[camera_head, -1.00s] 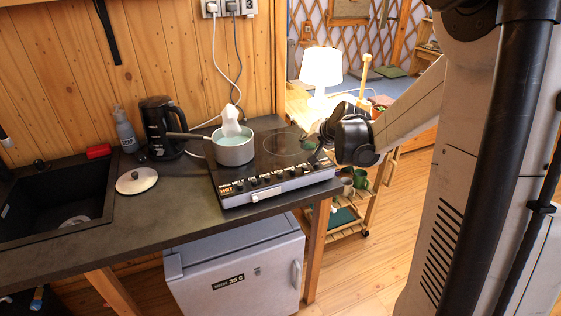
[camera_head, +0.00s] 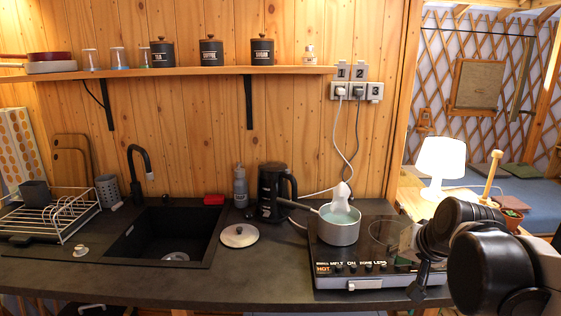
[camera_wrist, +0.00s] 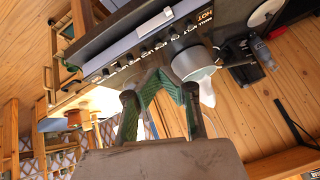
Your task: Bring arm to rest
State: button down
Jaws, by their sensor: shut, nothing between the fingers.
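My arm comes in from the lower right of the head view. My gripper (camera_head: 420,287) hangs beside the right part of the cooktop (camera_head: 350,283), near its front edge. In the wrist view the two green-padded fingers of my gripper (camera_wrist: 168,79) come together, shut with nothing held. The cooktop also shows in the wrist view (camera_wrist: 120,35), upside down beyond the fingers. A pot (camera_head: 338,233) with pale liquid and a white plume stands on the cooktop. Whether my gripper touches the cooktop I cannot tell.
A lit lamp (camera_head: 440,165) and a potted plant (camera_head: 510,215) stand behind my arm. A shelf (camera_head: 180,73) with canisters runs above the counter.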

jog(key=s+a+f+n, duration=0.1)
jog(key=s+a+n, duration=0.1)
jog(key=s, duration=0.6)
jog(key=s+a+f+n+b, duration=0.1)
jog(key=s+a, duration=0.3)
jog(key=s, duration=0.4)
jog(key=shift+f+n+g+h, duration=0.15)
jog(key=shift+n+g+h, duration=0.15)
jog(key=shift+n, duration=0.1)
dwell(0.5)
